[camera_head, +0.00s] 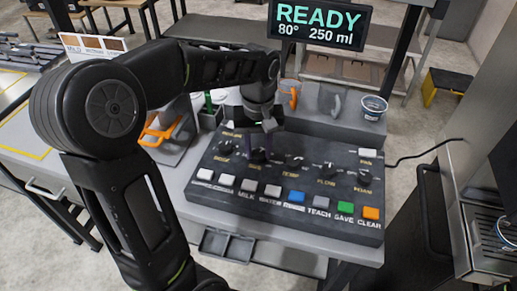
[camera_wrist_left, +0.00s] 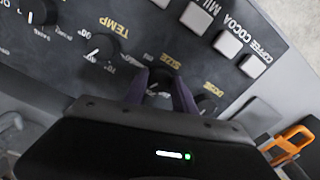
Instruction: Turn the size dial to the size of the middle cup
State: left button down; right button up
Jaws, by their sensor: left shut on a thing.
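The size dial (camera_wrist_left: 160,82) is a dark round knob under the SIZE label on the sloped black panel (camera_head: 300,216). My left gripper (camera_head: 259,155) reaches down onto it from behind. In the left wrist view its two purple-grey fingers (camera_wrist_left: 158,94) stand on either side of the knob, shut on it. In the head view the gripper hides most of the dial, and its exact setting is unreadable.
A display (camera_head: 320,24) reads READY, 80° and 250 ml. The temp dial (camera_wrist_left: 102,47) and dose dial (camera_wrist_left: 207,104) flank the size dial. Coloured buttons (camera_head: 345,208) line the panel's front. An orange-handled item (camera_head: 160,130) lies left of the panel.

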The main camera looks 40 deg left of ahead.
aim_at(258, 153)
pick_arm(q)
jog(key=n, duration=0.7)
jog(key=shift+b, duration=0.4)
jog(key=n, duration=0.7)
jog(key=shift+b, duration=0.3)
jog(key=c, duration=1)
grip_release()
jog(key=shift+r, duration=3.95)
